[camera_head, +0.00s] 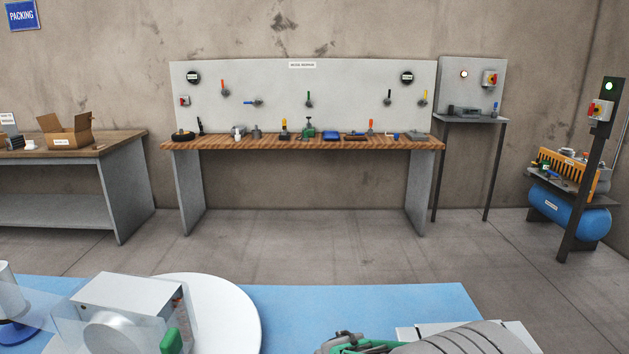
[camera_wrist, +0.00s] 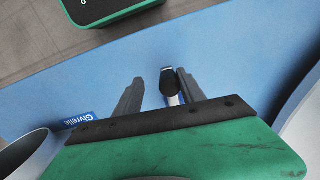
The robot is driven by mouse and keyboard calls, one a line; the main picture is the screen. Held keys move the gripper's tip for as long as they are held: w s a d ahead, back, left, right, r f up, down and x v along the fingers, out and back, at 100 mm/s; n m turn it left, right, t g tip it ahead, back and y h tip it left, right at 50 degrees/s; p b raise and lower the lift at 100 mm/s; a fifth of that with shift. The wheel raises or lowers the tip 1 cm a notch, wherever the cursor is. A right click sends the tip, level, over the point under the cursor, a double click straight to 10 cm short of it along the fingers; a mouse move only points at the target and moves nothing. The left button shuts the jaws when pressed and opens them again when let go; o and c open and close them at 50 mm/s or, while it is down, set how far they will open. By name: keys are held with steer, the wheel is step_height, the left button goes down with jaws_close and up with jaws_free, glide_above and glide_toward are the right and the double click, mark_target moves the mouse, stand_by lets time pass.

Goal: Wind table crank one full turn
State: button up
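In the wrist view, my gripper (camera_wrist: 160,76) has its two dark fingers apart. A black rounded knob on a short pale stem (camera_wrist: 168,82), which may be the crank handle, shows between the fingers, closer to the right one. I cannot tell whether it touches that finger. In the head view, a large white round disc (camera_head: 235,318) lies on the blue surface (camera_head: 380,300). A pale grey box-shaped machine with a clear cover (camera_head: 130,293) and a green knob (camera_head: 171,341) stands at its left. No crank can be made out clearly in the head view.
A white cylinder on a blue base (camera_head: 8,290) stands at the far left. The wrist view shows a green-edged dark box (camera_wrist: 105,8) at the top and a blue label (camera_wrist: 77,122). A wooden workbench (camera_head: 300,143) stands at the back wall, with open floor before it.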

step_height(320, 180, up, 7)
steer(key=p, duration=0.5)
steer(key=shift+f, duration=0.15)
